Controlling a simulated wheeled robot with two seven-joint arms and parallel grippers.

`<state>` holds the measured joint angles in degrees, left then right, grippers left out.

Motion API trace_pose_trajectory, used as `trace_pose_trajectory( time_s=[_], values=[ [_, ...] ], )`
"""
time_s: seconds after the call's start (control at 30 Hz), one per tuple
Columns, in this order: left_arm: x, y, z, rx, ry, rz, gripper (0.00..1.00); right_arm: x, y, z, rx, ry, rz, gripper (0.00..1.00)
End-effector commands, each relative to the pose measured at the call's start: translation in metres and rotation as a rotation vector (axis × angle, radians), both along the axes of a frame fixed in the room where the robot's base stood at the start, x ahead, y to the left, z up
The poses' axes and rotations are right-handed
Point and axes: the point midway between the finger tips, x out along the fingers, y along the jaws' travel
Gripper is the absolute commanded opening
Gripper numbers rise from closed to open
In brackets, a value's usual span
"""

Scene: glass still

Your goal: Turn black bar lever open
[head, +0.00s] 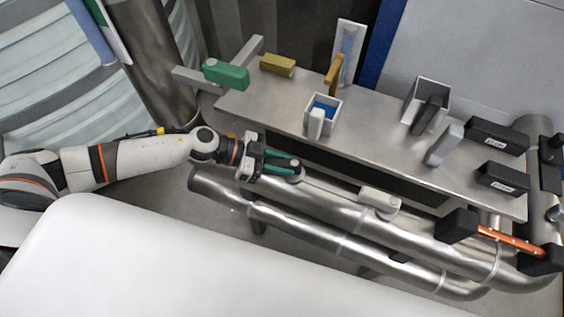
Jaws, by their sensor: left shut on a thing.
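My left gripper (292,168) reaches in from the left, above the steel pipes at the front edge of the bench. Its teal fingers are shut around the left end of a long pale grey bar lever (335,188). The lever runs right, along the pipe, to a whitish block (380,202). This lever looks pale, not black, and its held end is partly hidden by the fingers. An upright dark bar (429,114) stands at a grey box on the bench; I cannot tell whether it is a lever. My right gripper is not in view.
The steel bench (375,143) carries a green block (226,74), a yellow block (278,64), a white box (334,106) with blue inside and black boxes (497,136). An orange bar (510,240) sits between black blocks at right. Steel pipes (330,236) run below.

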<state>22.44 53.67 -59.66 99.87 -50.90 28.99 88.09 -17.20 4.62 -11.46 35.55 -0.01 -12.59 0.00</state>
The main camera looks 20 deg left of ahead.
Motion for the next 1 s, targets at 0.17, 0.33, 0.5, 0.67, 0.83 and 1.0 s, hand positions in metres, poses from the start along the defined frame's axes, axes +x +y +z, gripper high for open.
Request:
trace_pose_trajectory(
  time_s=[0.17,0.33,0.5,0.67,0.83,1.0],
  values=[
    [0.005,0.001,0.001,0.003,0.0,-0.107,0.0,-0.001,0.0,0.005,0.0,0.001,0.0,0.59],
    [0.01,0.001,-0.001,0.002,-0.001,-0.27,0.0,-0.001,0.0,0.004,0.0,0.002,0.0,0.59],
    [0.012,0.001,-0.002,0.002,0.0,-0.373,0.0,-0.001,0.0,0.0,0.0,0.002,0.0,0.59],
    [0.011,0.001,-0.001,0.002,0.0,-0.396,0.0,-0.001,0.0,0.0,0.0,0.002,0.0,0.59],
    [0.011,0.001,-0.001,0.002,0.0,-0.396,0.0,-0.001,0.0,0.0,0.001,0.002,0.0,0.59],
    [0.011,0.001,-0.001,0.001,0.0,-0.395,0.47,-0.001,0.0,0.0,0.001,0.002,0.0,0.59]
  ],
)
